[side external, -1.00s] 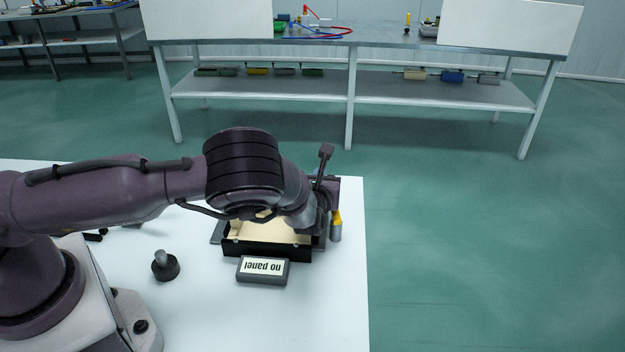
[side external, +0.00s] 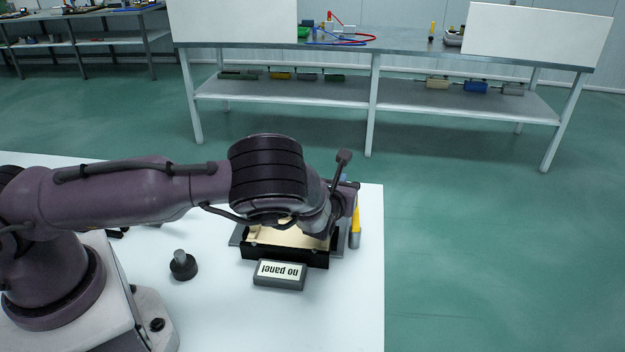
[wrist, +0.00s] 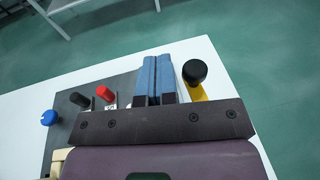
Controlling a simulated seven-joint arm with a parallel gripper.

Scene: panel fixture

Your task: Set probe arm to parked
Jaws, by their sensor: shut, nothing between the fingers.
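My gripper (wrist: 158,82) is shut, its two blue fingers pressed together with nothing between them. In the wrist view a black ball knob (wrist: 195,72) on a yellow lever (wrist: 196,92) stands just right of the fingertips, apart from them or barely touching; I cannot tell which. I cannot tell for sure whether this lever is the probe arm. In the side view a yellow part (side external: 356,220) shows at the fixture's right edge, beside my wrist. My arm hides the fingertips and much of the fixture (side external: 290,254) there. No parked mark is readable.
In the wrist view a red knob (wrist: 105,95), a dark knob (wrist: 80,100) and a blue knob (wrist: 49,117) stand left on a grey plate. A loose black knobbed piece (side external: 183,266) stands on the white table (side external: 230,325).

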